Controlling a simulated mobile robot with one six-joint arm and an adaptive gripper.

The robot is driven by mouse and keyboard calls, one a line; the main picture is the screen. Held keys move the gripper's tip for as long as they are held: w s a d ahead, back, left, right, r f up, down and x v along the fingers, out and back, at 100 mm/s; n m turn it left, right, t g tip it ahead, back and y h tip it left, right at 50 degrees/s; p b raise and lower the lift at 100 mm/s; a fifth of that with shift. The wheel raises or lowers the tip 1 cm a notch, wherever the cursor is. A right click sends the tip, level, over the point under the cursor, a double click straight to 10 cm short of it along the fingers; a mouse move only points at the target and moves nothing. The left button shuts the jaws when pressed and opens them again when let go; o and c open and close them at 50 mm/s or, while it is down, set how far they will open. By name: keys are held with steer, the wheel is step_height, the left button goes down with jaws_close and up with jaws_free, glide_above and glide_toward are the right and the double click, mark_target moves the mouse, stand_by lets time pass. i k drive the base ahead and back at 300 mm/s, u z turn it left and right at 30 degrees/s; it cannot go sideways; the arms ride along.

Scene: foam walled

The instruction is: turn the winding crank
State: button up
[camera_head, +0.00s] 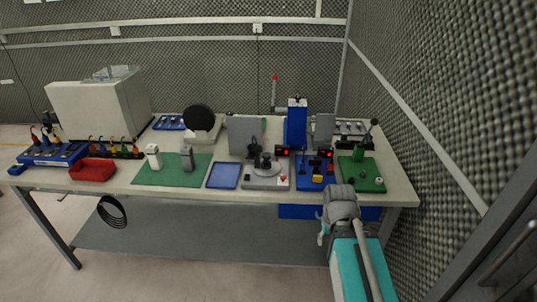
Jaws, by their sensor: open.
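The likeliest winding crank is a dark upright arm with a black knob (373,123). A green block (358,153) and a small white round part (378,181) are also on that board. My grey and teal arm rises from the bottom right, and its grey joint shows in front of the table edge, just left of the green board's front. I cannot make out my gripper's fingers; nothing of mine is visibly touching the crank.
Left of the green board are a blue board with a small display (313,184), a grey device (264,182), a blue tray (223,176) and a green mat (175,177). A tall blue column (296,126) stands behind. A foam wall rises close on the right.

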mark_target(267, 167)
steer(key=u, duration=0.05)
steer(key=i, duration=0.9)
